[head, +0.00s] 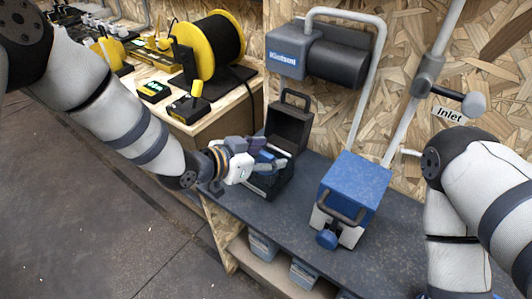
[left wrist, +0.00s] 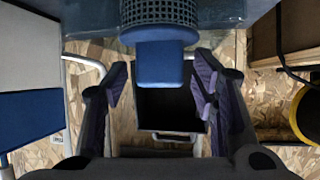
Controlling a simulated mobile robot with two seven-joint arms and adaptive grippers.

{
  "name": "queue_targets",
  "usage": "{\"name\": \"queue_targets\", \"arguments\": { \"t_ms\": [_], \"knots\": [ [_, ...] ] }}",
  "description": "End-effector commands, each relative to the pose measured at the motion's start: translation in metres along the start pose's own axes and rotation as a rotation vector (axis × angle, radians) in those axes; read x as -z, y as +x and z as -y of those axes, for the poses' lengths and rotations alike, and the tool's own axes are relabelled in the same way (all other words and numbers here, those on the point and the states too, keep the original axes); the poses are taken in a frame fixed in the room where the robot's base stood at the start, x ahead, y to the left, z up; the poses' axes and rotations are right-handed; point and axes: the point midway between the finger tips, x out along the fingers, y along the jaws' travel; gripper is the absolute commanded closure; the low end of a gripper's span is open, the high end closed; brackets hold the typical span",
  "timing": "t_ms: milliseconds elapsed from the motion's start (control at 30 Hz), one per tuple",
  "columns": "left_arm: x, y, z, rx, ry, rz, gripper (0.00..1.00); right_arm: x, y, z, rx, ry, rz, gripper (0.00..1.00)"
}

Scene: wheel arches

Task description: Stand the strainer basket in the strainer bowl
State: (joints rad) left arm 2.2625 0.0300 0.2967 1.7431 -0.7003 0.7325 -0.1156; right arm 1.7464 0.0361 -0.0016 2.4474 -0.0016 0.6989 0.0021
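The strainer basket (left wrist: 160,14) is dark blue and perforated, with a blue grip block (left wrist: 160,63), at the top of the left wrist view. My left gripper (head: 262,163) has its fingers on either side of the block, with a narrow gap showing at each side. In the head view the gripper hides most of the basket; a bit of blue shows between the fingers. The strainer bowl appears to be the dark box (head: 272,189) under the gripper, its handled lid (head: 289,127) standing open. I cannot tell how the basket sits relative to the bowl. My right gripper is out of view.
A blue and white box with a handle and knob (head: 352,188) stands right of the bowl on the bench (head: 265,218). A pump (head: 310,55) and pipes are behind. A yellow cable reel (head: 215,45) and chargers occupy the bench at the left.

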Motion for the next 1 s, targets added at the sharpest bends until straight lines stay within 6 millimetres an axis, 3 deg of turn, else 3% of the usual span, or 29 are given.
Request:
{"name": "queue_targets", "arguments": {
  "t_ms": [267, 367, 700, 833, 1000],
  "knots": [
    [0.005, -0.004, 0.000, 0.001, 0.001, -0.001, 0.47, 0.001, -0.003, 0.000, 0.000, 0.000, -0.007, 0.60],
    [0.006, -0.021, 0.001, 0.002, 0.003, -0.002, 0.47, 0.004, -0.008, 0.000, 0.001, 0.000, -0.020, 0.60],
    [0.008, -0.105, 0.001, 0.004, 0.003, -0.005, 0.47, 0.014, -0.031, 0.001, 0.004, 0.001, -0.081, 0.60],
    [0.006, -0.119, 0.000, 0.002, 0.002, -0.004, 0.47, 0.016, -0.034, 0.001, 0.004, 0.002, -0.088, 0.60],
    [0.001, -0.122, -0.001, 0.000, -0.005, 0.004, 0.47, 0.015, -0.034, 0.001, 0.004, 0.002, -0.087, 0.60]
  ]
}}
